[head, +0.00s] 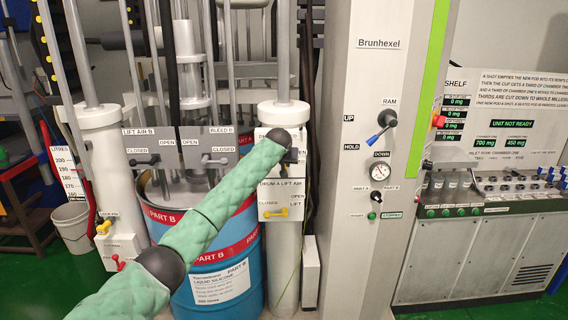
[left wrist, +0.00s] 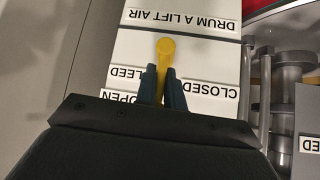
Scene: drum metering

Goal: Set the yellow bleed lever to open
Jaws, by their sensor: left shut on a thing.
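The yellow bleed lever (left wrist: 165,58) shows in the left wrist view between the two dark fingers of my left gripper (left wrist: 164,92), which is shut on it. The lever's rounded end sticks out past the fingertips toward the "DRUM A LIFT AIR" label, which reads upside down here. The "CLOSED" label lies to the right of the lever, the "BLEED" and "OPEN" labels to the left, partly covered. In the head view my left gripper (head: 290,157) is at the bleed panel on the white column, mostly behind my wrist. My right gripper is not in view.
Just below is the drum A lift air panel (head: 284,200) with its own yellow lever (head: 273,213). A blue drum (head: 229,262) stands behind my left arm. The Part B levers (head: 140,160) are to the left. A tall white Brunhexel cabinet (head: 375,80) stands to the right.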

